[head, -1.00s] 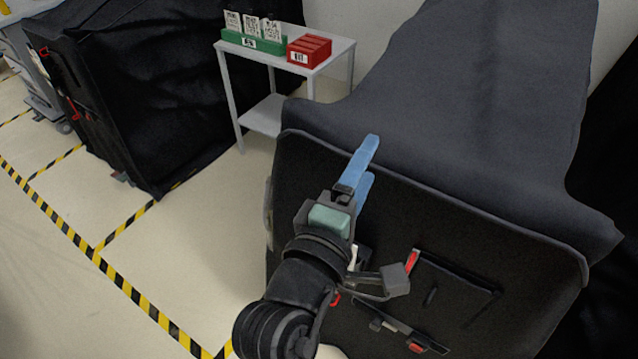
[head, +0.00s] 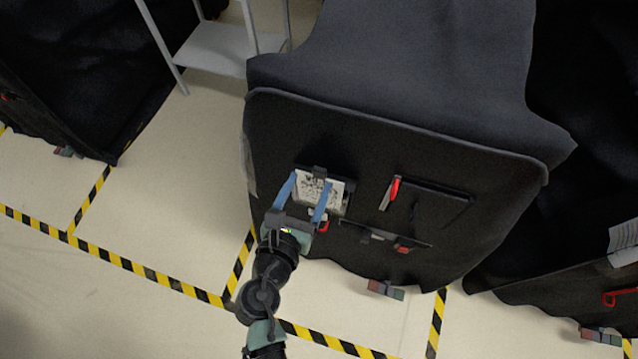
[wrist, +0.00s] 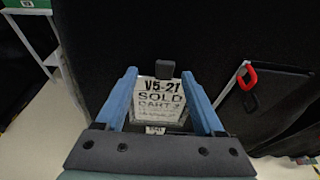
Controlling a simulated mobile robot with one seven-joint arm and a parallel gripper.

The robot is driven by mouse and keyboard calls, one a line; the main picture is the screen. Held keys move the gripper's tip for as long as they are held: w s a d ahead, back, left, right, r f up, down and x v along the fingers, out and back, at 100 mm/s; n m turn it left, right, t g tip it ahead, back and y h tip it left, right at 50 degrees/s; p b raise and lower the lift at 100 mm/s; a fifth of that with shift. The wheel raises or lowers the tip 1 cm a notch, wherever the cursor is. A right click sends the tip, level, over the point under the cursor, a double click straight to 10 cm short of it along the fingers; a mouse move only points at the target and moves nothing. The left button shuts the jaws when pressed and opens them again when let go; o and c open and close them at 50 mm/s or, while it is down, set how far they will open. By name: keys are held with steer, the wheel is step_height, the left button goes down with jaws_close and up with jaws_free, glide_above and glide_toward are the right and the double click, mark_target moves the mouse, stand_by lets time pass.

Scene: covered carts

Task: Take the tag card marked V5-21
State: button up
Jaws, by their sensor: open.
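The white tag card (wrist: 160,98) shows "V5-21" and "SOLD" in black print in the wrist view. It sits upright in a dark holder with a dark clip (wrist: 165,69) at its top edge, on the front of the black covered cart (head: 350,130). In the head view the card (head: 322,188) is partly covered by my fingers. My gripper (head: 308,200) is open, with its two blue fingers on either side of the card. I cannot tell whether they touch it. A small white label (wrist: 156,130) shows below the card.
To the right on the cart front is a dark panel (head: 435,200) with a red handle (head: 395,188). Below it is a bar with a red piece (head: 403,249). A grey side table (head: 215,48) stands behind left.

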mark_target(319, 173)
steer(key=shift+w+d, duration=0.35)
steer(key=shift+w, duration=0.15)
steer(key=p+x, duration=0.1)
steer(key=x, duration=0.3)
steer(key=shift+w+d+f, duration=0.15)
steer(key=shift+d+f, duration=0.05)
steer(key=shift+d, duration=0.05)
jaws_close()
